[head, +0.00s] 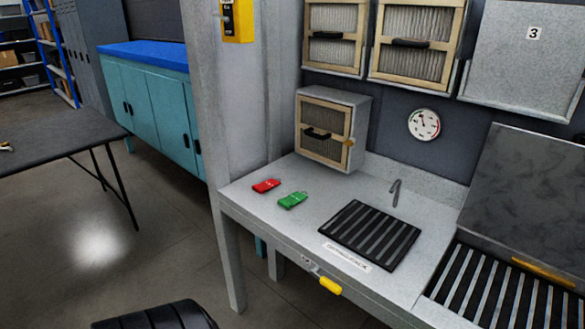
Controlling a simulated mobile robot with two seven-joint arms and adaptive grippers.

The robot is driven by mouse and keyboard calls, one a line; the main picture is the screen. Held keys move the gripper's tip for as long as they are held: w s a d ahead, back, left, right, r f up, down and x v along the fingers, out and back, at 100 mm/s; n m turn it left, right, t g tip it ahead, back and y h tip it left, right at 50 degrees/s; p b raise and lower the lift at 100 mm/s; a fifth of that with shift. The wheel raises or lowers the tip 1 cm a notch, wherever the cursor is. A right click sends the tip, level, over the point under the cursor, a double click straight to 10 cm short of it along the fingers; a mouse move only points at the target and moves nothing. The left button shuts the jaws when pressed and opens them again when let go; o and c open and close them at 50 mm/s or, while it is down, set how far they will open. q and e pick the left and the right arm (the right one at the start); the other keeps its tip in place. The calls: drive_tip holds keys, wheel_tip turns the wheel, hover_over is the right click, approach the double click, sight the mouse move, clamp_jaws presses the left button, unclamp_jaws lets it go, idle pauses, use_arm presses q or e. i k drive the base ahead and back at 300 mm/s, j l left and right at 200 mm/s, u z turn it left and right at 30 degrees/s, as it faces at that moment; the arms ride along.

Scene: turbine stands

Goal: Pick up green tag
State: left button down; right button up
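The green tag (293,200) lies flat on the grey bench top (314,226), near its front left part. A red tag (266,185) lies just to its left and a little farther back, apart from it. Neither of my grippers shows in the head view.
A black ribbed mat (369,235) lies right of the tags. A small filter box (331,128) stands behind them, and a hook (395,191) rises behind the mat. A yellow handle (330,286) sticks out at the bench front. A grey post (236,90) stands at the left.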

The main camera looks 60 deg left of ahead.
sight(288, 202)
drive_tip(key=u, duration=1.75)
